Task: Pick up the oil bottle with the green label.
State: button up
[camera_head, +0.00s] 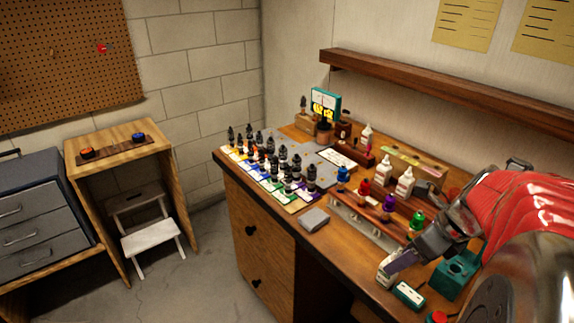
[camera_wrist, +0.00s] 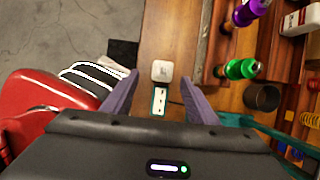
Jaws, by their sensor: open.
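A white bottle (camera_head: 385,272) stands near the front edge of the workbench, partly hidden by my gripper (camera_head: 402,262). Its label colour is too small to tell. In the wrist view, a pale, rounded-square object (camera_wrist: 162,71), apparently this bottle from above, shows ahead between the two finger lines. My gripper (camera_wrist: 158,92) is open, with its purple fingers apart and nothing clearly held. Other white bottles stand further back, two mid-bench (camera_head: 405,183) and one near the wall (camera_head: 367,136). Their labels are not clear.
A teal item with a white face (camera_head: 408,295) lies close in front of the bottle. A teal block (camera_head: 455,275) is to the right. A grey block (camera_head: 314,219) sits near the front edge.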

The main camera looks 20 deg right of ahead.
jog(key=shift+w+f, duration=0.25)
jog(key=shift+f, duration=0.45)
jog(key=shift+a, duration=0.1)
jog(key=shift+d+x, duration=0.15)
jog(key=shift+x, duration=1.15)
jog(key=shift+d+x, duration=0.1)
jog(key=shift+x, duration=1.2)
jog(key=shift+w, duration=0.1)
jog(key=c, duration=1.2)
jog(key=shift+o, duration=0.2)
jog(key=shift+r, duration=0.2)
notch_tip(320, 180, up, 10)
jog(key=shift+f, duration=0.1)
